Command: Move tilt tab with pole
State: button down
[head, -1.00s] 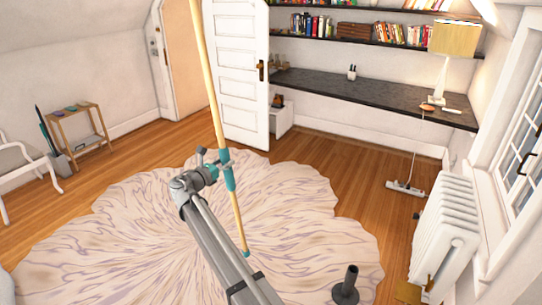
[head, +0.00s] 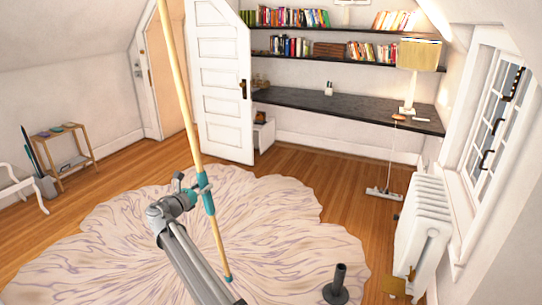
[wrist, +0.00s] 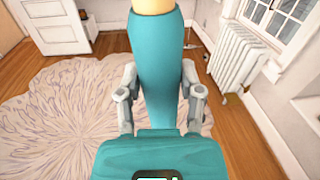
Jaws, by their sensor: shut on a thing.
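My gripper (head: 203,187) is shut on a long wooden pole (head: 184,95) at its teal grip section. The pole stands near upright, leaning a little left at the top. Its upper end runs out of the head view, and its lower tip (head: 229,280) is over the rug. In the wrist view my gripper's fingers (wrist: 158,95) lie on both sides of the teal grip (wrist: 157,60). The window (head: 490,135) at the right has dark fittings, one low (head: 487,159) and one higher (head: 514,84). I cannot tell whether either is the tilt tab.
A white radiator (head: 422,235) stands under the window. A dark round stand (head: 337,288) is on the floor at the front. A pale rug (head: 110,240) covers the middle floor. A desk (head: 340,105) with a lamp (head: 415,65) lines the back wall.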

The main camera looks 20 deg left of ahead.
jog(key=shift+s+a, duration=0.15)
jog(key=shift+s, duration=0.35)
jog(key=shift+s+a, duration=0.1)
jog(key=shift+a, duration=0.05)
